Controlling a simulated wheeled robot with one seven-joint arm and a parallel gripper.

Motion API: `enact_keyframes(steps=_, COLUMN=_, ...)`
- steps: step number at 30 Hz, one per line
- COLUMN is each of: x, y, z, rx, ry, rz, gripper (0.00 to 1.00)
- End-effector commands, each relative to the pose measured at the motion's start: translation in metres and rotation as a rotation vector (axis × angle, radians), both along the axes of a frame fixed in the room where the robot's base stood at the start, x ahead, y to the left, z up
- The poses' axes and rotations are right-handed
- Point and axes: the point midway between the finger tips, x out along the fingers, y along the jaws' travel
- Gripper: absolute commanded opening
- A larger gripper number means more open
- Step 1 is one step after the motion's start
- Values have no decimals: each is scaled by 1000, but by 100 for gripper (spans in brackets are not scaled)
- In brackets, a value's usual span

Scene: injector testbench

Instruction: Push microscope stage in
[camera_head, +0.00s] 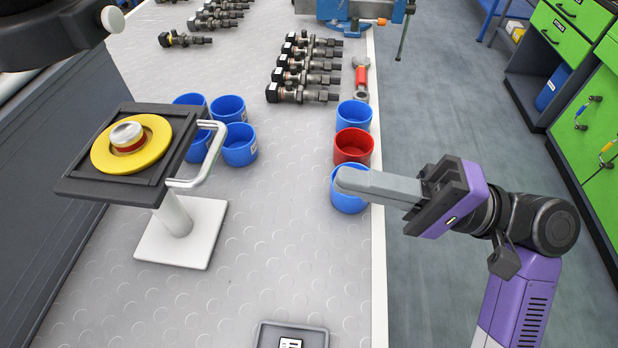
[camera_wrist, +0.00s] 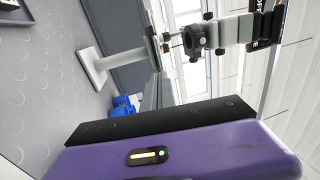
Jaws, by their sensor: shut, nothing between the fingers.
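The microscope stage (camera_head: 120,185) is a dark square plate with a yellow disc (camera_head: 152,150) and a small silver-and-red part on it. It sits on a white post and square base (camera_head: 183,250) at the left of the bench. A pale bent handle (camera_head: 205,160) sticks out from its right side. My gripper (camera_head: 345,180) is shut and empty. Its tip is above the front blue cup, to the right of the handle and apart from it. In the wrist view, the stage's white base (camera_wrist: 91,66) shows at upper left, with the stage edge-on beside it.
Blue cups (camera_head: 240,145) stand just behind the stage. A red cup (camera_head: 353,147) and blue cups (camera_head: 349,190) line the bench's right edge by my gripper. Injectors (camera_head: 303,75) lie farther back. A grey tray (camera_head: 291,335) is at the front. Bench surface between stage and gripper is clear.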

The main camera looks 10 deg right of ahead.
Motion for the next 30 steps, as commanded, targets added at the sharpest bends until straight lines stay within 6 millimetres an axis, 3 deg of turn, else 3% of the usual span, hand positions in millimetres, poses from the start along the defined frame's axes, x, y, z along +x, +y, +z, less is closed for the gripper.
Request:
enact_keyframes(steps=18, x=35, y=102, z=23, rx=-1, ry=-3, rz=6, gripper=0)
enact_keyframes(steps=24, x=42, y=119, z=25, rx=-2, ry=-1, rz=4, gripper=0)
enact_keyframes(steps=30, x=43, y=123, z=25, rx=-2, ry=-2, rz=3, gripper=0)
